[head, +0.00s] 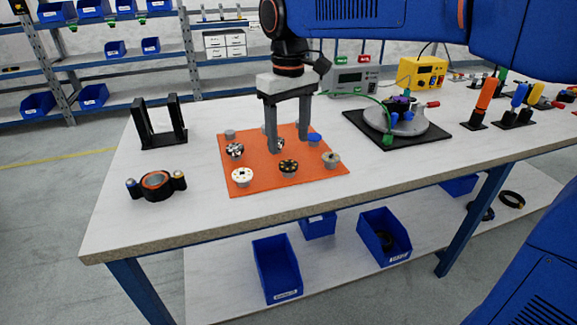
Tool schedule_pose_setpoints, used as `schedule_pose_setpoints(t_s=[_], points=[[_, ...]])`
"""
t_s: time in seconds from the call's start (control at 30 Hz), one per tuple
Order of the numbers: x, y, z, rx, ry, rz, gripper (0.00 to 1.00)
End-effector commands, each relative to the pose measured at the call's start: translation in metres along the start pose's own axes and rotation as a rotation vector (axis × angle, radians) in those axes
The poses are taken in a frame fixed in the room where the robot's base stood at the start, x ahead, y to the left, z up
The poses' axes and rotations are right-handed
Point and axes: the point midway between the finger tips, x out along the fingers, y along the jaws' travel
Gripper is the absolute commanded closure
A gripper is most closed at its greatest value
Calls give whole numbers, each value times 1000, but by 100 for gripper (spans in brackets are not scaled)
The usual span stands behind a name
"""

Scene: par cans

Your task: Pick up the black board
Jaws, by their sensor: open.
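Several small round boards sit on short grey stands on an orange mat (254,183) on the workbench. A black round board with light dots (289,166) is near the mat's front middle. A second dark board with white patches (235,150) is at the left. A cream board (242,175) is at the front left. My gripper (290,147) points down over the mat, open, its two grey fingers apart. Its tips are just behind the front black board in the picture. Another dark-and-white board (279,144) is by the left fingertip and partly hidden by it. Nothing is seen held.
A blue-topped piece (314,138) and a grey-tan one (331,159) stand on the mat's right. A black two-post stand (159,123) and a black ring fixture (156,185) are at left. A grey round device on a black plate (432,143) is at right. The front bench edge is clear.

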Motion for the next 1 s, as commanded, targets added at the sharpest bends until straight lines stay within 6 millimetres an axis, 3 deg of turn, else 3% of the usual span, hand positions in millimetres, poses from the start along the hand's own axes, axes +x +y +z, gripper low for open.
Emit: schedule_pose_setpoints(t_s=[0.43,0.77,0.93,1.0], points=[[47,-3,4,0,-1,0,39],[53,-3,4,0,1,0,39],[53,-3,4,0,0,0,77],[53,-3,4,0,0,0,83]])
